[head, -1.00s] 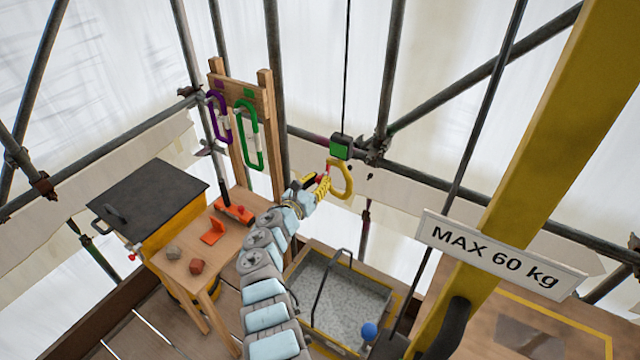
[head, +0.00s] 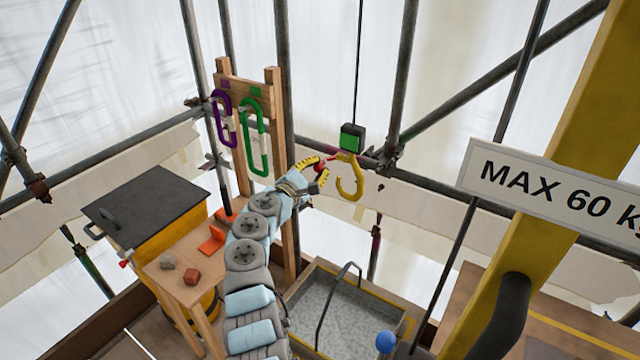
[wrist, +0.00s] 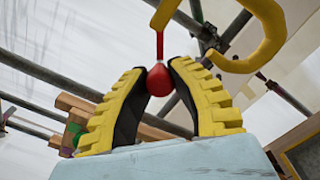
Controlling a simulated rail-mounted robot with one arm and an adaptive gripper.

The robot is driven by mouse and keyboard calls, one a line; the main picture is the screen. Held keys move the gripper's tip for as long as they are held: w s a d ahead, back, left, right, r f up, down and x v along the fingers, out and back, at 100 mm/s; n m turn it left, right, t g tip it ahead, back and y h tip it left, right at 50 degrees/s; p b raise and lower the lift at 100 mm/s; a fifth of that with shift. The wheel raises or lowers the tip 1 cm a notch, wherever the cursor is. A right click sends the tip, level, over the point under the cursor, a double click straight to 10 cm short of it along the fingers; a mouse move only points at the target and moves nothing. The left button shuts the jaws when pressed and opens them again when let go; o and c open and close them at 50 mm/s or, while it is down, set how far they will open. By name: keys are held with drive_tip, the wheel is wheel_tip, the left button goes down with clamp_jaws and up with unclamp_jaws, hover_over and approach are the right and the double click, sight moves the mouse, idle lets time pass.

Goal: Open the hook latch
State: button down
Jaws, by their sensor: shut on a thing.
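A yellow hook (head: 352,180) hangs from a black and green block (head: 352,137) on a thin cable. A red latch piece with a rounded knob (wrist: 160,80) sits at the hook's left side. My gripper (head: 321,172) is beside the hook, with its yellow and black fingers closed on the red knob. In the wrist view the knob is pinched between the fingertips and a thin red stem rises from it toward the yellow hook (wrist: 262,40). In the head view the fingers partly hide the latch.
A wooden rack (head: 243,88) holds a purple carabiner (head: 222,118) and a green carabiner (head: 255,140) left of my arm. A grey tray (head: 345,312) with a handle is below the hook. Scaffold poles cross behind the hook. A MAX 60 kg sign (head: 560,197) hangs at right.

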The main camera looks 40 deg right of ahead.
drive_tip(key=m+b, duration=0.3)
drive_tip(key=b, duration=0.1)
drive_tip(key=shift+w+r+m, duration=0.2)
drive_tip(key=shift+r+m, duration=0.2)
drive_tip(key=r+m+b, duration=0.1)
drive_tip(key=m+b, duration=0.3)
drive_tip(key=shift+r+b, duration=0.3)
drive_tip(key=shift+r, duration=0.15)
drive_tip(key=c, duration=0.9)
unclamp_jaws()
drive_tip(key=shift+o, duration=0.2)
drive_tip(key=v, duration=1.2)
